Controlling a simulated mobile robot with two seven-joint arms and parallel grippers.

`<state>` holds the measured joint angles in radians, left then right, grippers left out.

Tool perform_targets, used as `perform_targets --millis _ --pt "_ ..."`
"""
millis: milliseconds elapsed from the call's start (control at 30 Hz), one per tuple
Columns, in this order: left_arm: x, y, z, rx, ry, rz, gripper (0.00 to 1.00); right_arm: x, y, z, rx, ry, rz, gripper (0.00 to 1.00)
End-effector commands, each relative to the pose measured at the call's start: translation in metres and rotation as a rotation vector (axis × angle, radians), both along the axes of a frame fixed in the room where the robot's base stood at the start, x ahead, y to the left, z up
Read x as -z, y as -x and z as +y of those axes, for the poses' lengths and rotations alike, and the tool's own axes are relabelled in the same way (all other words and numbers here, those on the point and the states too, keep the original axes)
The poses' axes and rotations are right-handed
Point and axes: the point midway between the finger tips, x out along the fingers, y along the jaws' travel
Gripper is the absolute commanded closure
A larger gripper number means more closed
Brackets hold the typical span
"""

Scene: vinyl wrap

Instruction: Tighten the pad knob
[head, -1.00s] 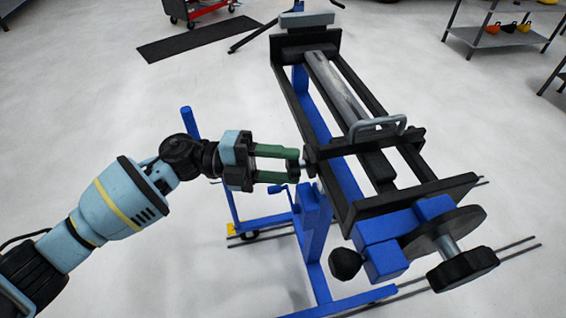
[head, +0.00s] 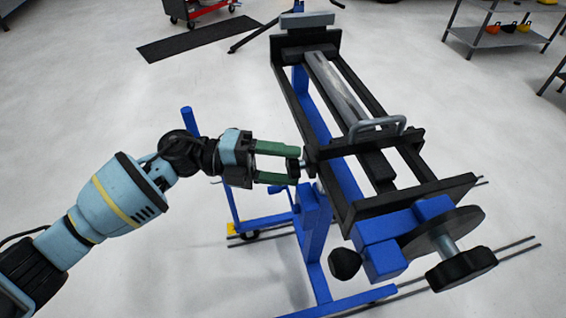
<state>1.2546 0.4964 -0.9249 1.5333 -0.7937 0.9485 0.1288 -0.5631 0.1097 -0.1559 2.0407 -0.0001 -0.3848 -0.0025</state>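The machine is a long black frame (head: 372,207) on a blue stand (head: 313,222). A small dark knob (head: 293,168) sticks out of the left side of the frame, at the end of a short metal shaft. My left gripper (head: 291,164) comes in from the left. My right gripper is not in view.
A round black ball knob (head: 345,263) and a black handwheel (head: 461,269) are at the near end. A grey handle (head: 376,127) arches over the frame. A blue crank (head: 281,190) sits just below my fingers. Open floor lies left.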

Motion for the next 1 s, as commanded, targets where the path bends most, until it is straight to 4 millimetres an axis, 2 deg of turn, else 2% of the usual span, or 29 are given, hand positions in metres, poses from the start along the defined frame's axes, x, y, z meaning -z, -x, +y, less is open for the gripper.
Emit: perform_targets --millis 367,800,1000 --pt "0.001 -0.001 0.005 -0.002 0.000 0.002 0.35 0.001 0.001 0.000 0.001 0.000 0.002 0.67" --pt "0.001 -0.009 0.067 -0.002 0.000 0.003 0.35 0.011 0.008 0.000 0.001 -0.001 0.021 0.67" --pt "0.000 -0.010 0.077 -0.001 0.000 0.001 0.35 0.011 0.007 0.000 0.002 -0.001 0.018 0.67"
